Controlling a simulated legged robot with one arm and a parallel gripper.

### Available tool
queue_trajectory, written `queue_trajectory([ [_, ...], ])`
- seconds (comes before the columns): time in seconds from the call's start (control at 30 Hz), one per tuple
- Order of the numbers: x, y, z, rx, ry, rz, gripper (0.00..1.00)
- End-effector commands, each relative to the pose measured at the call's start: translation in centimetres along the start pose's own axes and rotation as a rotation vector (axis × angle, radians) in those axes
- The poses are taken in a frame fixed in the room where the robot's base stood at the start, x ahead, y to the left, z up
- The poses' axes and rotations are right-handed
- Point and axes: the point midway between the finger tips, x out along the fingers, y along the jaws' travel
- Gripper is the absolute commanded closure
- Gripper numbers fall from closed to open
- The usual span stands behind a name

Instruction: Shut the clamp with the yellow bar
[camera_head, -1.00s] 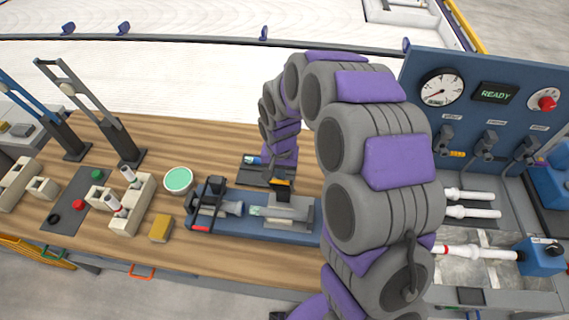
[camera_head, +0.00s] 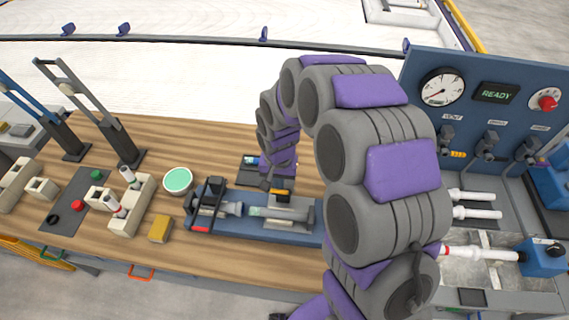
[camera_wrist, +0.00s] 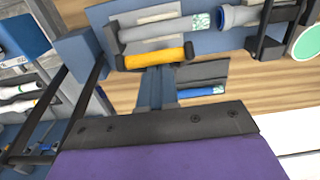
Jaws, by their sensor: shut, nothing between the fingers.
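The grey clamp (camera_head: 292,210) sits on the blue fixture base (camera_head: 245,224) at the middle of the bench. Its yellow bar (camera_head: 281,192) is on the far side in the head view. In the wrist view the yellow bar (camera_wrist: 155,58) runs across the clamp's near edge, beside a pale pipe (camera_wrist: 160,30) with a green-and-white label. My gripper (camera_head: 268,184) is just left of the bar in the head view. In the wrist view my gripper (camera_wrist: 156,72) is shut and empty, its tips close to the bar. I cannot tell whether they touch.
A black clamp frame (camera_head: 207,203) stands at the fixture's left end. A dark tray with a blue item (camera_head: 252,160) lies behind the fixture. A green-topped round dish (camera_head: 178,181) and a yellow block (camera_head: 160,229) are to the left. The blue gauge panel (camera_head: 480,110) is at right.

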Motion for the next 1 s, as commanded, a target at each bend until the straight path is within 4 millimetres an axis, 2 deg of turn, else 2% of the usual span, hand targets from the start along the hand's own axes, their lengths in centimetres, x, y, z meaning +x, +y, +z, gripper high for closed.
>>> queue_trajectory([
  [0.43, 1.1, 0.0, 2.0, -0.002, -0.001, 0.002, 1.0],
  [1.0, 1.6, 0.0, 2.7, -0.001, -0.001, 0.0, 1.0],
])
